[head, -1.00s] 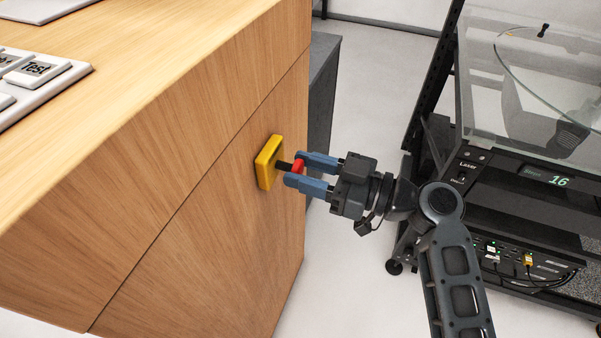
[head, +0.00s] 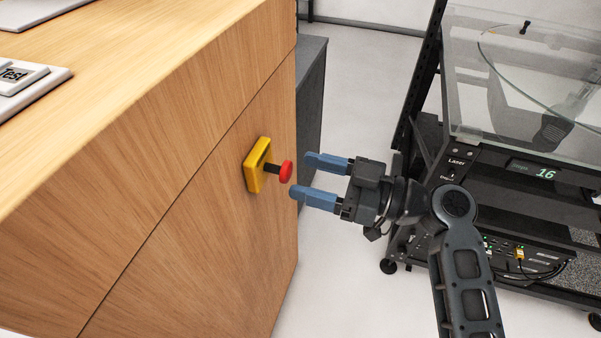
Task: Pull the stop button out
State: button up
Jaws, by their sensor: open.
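The stop button (head: 286,171) has a red round head on a dark stem. The stem stands out from a yellow housing (head: 257,165) fixed to the side of the wooden cabinet. A length of dark stem shows between the red head and the housing. My gripper (head: 301,175) has two blue fingers, spread open and empty. It is just to the right of the red head, with a small gap between the fingertips and the head.
The wooden cabinet (head: 200,225) fills the left, with white key panels (head: 35,90) on top. A black rack (head: 480,150) with a glass top, a display reading 16 and cables stands at right. Pale floor (head: 365,90) lies between them.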

jog(key=shift+b+v, duration=0.35)
jog(key=shift+v, duration=2.2)
jog(key=s+d+f+m+t+h, duration=0.3)
jog(key=s+f+m+h, duration=0.3)
jog(key=s+f, duration=0.2)
jog(key=s+d+f+m+t+h, duration=0.2)
jog(key=s+d+f+m+h, duration=0.1)
jog(key=s+f+m+h, duration=0.4)
jog(key=s+d+r+m+t+h, duration=0.1)
jog(key=s+d+r+h, duration=0.15)
jog(key=s, duration=0.35)
jog(key=s+d+r+m+t+h, duration=0.1)
jog(key=s+d, duration=0.3)
jog(key=s, duration=0.2)
jog(key=s+d+r+n+t, duration=0.1)
jog(key=s+r, duration=0.6)
jog(key=r, duration=0.3)
jog(key=shift+r+t, duration=0.4)
